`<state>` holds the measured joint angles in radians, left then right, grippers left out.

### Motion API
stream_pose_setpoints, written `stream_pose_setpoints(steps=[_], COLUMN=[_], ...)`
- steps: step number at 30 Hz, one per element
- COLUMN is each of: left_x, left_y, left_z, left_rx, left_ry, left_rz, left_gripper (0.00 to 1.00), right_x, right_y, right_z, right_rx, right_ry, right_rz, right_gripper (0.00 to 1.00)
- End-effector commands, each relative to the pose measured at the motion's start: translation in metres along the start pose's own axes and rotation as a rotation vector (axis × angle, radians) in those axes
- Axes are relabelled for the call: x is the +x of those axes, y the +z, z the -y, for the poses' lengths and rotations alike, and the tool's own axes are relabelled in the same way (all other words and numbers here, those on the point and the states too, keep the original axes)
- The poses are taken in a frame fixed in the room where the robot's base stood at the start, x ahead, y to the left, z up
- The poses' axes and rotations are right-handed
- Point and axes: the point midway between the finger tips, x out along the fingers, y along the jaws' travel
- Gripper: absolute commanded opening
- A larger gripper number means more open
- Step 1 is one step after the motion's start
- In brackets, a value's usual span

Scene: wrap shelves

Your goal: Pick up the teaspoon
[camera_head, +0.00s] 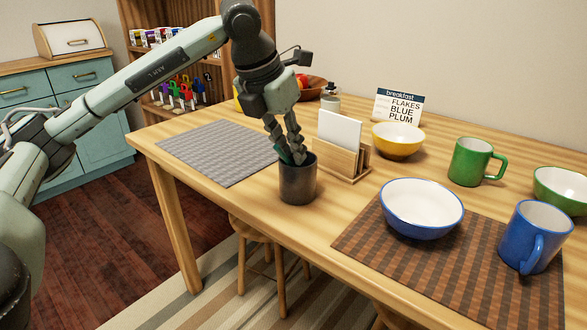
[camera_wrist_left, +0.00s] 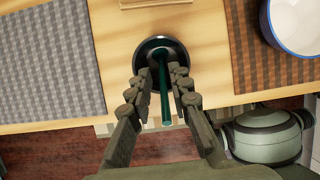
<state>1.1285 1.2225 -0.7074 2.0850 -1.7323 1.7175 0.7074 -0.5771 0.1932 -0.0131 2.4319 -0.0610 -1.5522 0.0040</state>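A dark grey cup (camera_head: 298,184) stands near the front edge of the wooden table. A teal-green handle (camera_wrist_left: 165,97), which I take to be the teaspoon's, sticks up out of the cup; its lower end is hidden inside. The cup also shows in the left wrist view (camera_wrist_left: 142,56). My left gripper (camera_head: 292,160) points down at the cup's mouth. In the left wrist view its two fingers (camera_wrist_left: 160,72) stand on either side of the handle, with gaps visible on both sides. It is open. My right gripper is in neither view.
A wooden holder (camera_head: 343,160) with a white card stands close beside the cup. A grey placemat (camera_head: 215,150) lies left. A blue bowl (camera_head: 421,212) and blue mug (camera_head: 530,240) sit on a brown checked mat (camera_head: 365,245) at right.

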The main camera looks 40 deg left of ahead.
Motion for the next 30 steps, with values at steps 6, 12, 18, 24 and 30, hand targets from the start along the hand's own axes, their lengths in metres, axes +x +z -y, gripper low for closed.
stream_pose_setpoints(steps=[6, 12, 18, 24, 30], left_x=[0.022, 0.049, 0.055, 0.056, 0.056], left_y=[-0.004, -0.006, -0.006, -0.007, -0.007], left_z=[0.000, 0.001, 0.000, 0.000, 0.001], left_rx=[0.000, -0.001, -0.001, -0.001, -0.001], left_ry=[0.001, 0.000, 0.001, 0.001, 0.000], left_rz=[-0.003, -0.002, -0.001, -0.002, -0.003], left_gripper=[0.19, 0.19, 0.19, 0.04, 0.00], right_x=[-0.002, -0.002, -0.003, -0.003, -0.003], right_y=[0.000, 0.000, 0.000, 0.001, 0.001], right_z=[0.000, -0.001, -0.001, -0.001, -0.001], right_rx=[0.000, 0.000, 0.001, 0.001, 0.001], right_ry=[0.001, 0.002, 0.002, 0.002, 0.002], right_rz=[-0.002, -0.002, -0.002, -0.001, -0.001], right_gripper=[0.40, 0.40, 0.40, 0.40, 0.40])
